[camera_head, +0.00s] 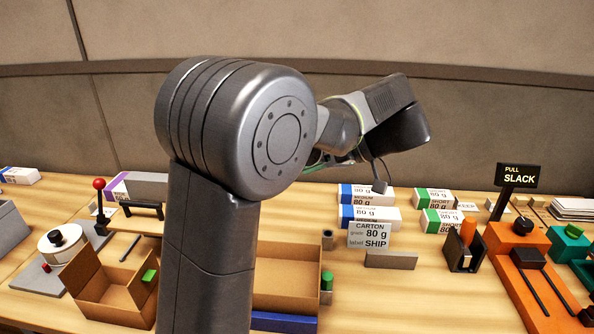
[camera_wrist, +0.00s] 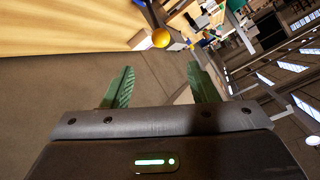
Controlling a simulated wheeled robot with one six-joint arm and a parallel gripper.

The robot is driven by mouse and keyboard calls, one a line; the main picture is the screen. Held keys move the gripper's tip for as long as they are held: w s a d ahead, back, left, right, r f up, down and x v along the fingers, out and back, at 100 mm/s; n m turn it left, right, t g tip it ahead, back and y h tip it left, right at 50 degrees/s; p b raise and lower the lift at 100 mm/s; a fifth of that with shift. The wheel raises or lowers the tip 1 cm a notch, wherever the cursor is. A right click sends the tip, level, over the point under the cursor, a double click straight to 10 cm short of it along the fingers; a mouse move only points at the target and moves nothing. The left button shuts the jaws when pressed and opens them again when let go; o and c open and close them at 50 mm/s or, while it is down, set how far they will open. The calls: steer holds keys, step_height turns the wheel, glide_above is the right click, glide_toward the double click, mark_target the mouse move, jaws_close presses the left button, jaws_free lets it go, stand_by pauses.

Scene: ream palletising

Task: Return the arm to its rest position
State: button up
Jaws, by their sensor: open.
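My gripper shows in the wrist view (camera_wrist: 160,88) with its two green ridged fingers spread wide apart and nothing between them. In the head view my arm is raised and bent over the table, and its end reaches to the right above the reams. The wooden table (camera_head: 415,285) lies below the arm. In the wrist view the gripper is tilted, with the wall behind the fingers and the table at the upper left.
An open carton (camera_head: 105,285) stands at the left, and another carton (camera_head: 290,262) is partly behind my arm. Blue-marked reams (camera_head: 368,217) and green-marked reams (camera_head: 438,220) lie at the back. A sign reading CARTON (camera_head: 370,236) stands before them. An orange machine (camera_head: 530,270) stands at the right.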

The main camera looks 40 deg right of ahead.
steer(key=shift+w, duration=0.1)
steer(key=p+x, duration=0.1)
steer(key=x, duration=1.2)
steer(key=shift+w+a+f, duration=0.15)
steer(key=shift+w+a, duration=0.1)
steer(key=shift+w, duration=0.1)
